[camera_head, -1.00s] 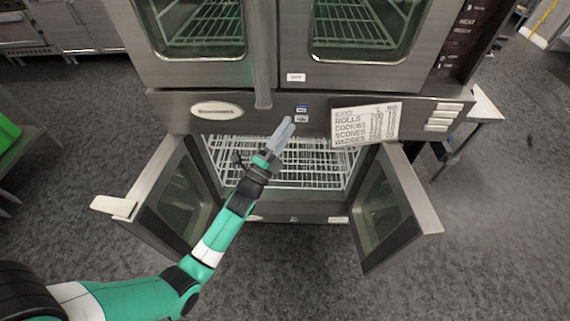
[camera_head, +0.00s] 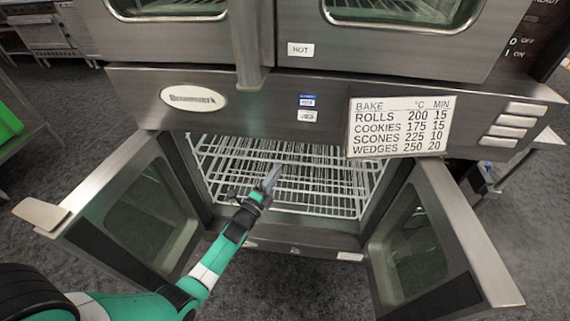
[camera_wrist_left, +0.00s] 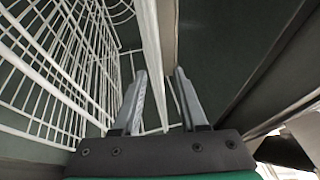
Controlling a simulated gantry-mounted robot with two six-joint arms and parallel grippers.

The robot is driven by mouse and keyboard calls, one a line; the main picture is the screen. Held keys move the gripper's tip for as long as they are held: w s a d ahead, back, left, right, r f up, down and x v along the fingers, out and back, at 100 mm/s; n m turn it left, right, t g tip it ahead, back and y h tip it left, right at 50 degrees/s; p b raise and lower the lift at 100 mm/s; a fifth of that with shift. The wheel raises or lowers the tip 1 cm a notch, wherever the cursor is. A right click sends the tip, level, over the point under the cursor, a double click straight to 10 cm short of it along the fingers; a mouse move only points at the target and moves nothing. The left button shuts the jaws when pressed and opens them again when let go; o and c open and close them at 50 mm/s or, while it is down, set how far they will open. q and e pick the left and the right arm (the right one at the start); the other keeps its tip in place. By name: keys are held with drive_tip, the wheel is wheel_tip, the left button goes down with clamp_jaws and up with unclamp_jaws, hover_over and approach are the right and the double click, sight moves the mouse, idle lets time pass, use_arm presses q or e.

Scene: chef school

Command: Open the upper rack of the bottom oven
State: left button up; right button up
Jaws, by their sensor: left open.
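The bottom oven (camera_head: 285,238) stands with its left door (camera_head: 75,200) and right door (camera_head: 455,225) swung wide open. White wire racks are inside, and the upper rack (camera_head: 325,160) is nearest the top of the opening. My left gripper (camera_head: 272,177) is at the oven's mouth, over the front part of the racks. In the left wrist view my left gripper (camera_wrist_left: 160,82) is open. A white front rail of a rack (camera_wrist_left: 152,45) runs down between its two fingers, with wire mesh on the left. Whether a finger touches the rail I cannot tell. My right gripper is not in view.
The upper oven (camera_head: 390,45) is closed above. A panel with a logo and a baking chart (camera_head: 400,127) overhangs the opening. The open doors flank my left arm on both sides. Grey floor lies in front.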

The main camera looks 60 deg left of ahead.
sight(284, 162)
use_arm(q)
drive_tip(key=b+x, duration=0.1)
drive_tip(key=x, duration=0.4)
drive_tip(key=shift+w+f, duration=0.1)
drive_tip(key=shift+w, duration=0.1)
clamp_jaws()
idle(1.1)
